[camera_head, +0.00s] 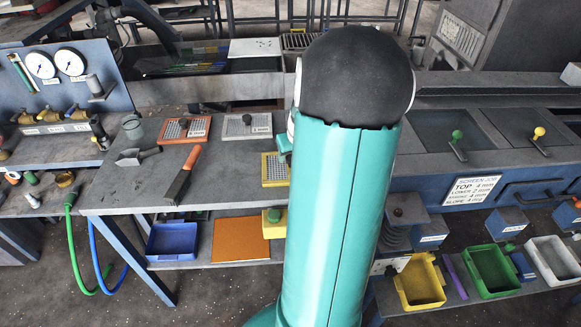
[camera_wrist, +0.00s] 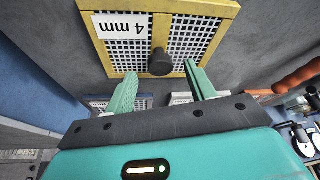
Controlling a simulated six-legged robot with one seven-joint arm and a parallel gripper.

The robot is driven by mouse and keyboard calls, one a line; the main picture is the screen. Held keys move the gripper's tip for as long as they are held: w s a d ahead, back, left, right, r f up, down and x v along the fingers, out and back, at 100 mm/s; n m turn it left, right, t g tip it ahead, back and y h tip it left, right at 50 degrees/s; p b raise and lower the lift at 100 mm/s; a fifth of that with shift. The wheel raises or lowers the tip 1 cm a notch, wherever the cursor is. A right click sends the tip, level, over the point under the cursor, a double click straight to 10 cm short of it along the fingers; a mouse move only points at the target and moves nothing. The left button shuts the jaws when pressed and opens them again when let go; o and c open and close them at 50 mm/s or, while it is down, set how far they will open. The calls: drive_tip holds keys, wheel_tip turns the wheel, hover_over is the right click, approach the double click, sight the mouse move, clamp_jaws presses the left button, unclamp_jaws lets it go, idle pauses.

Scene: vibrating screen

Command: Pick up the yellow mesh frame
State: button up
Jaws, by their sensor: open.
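The yellow mesh frame (camera_wrist: 229,30) fills the top of the wrist view. It has a white mesh, a "4 mm" label, a yellow centre bar and a dark round knob (camera_wrist: 160,62). My gripper (camera_wrist: 162,76) is open, with its two green fingers apart on either side of the knob in that view. Whether they touch the frame or knob, I cannot tell. In the head view the yellow mesh frame (camera_head: 273,170) lies flat on the grey bench, its right part hidden behind my arm. A small teal part of my gripper shows just above it.
On the bench (camera_head: 130,190) are an orange-red mesh frame (camera_head: 184,129), a grey mesh frame (camera_head: 247,125), an orange-handled tool (camera_head: 181,178) and a scoop (camera_head: 137,155). A blue tray (camera_head: 172,241) sits on the lower shelf. Yellow (camera_head: 420,281) and green (camera_head: 492,270) bins stand at right.

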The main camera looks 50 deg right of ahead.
drive_tip(key=shift+x, duration=1.15)
clamp_jaws()
drive_tip(key=shift+r, duration=0.1)
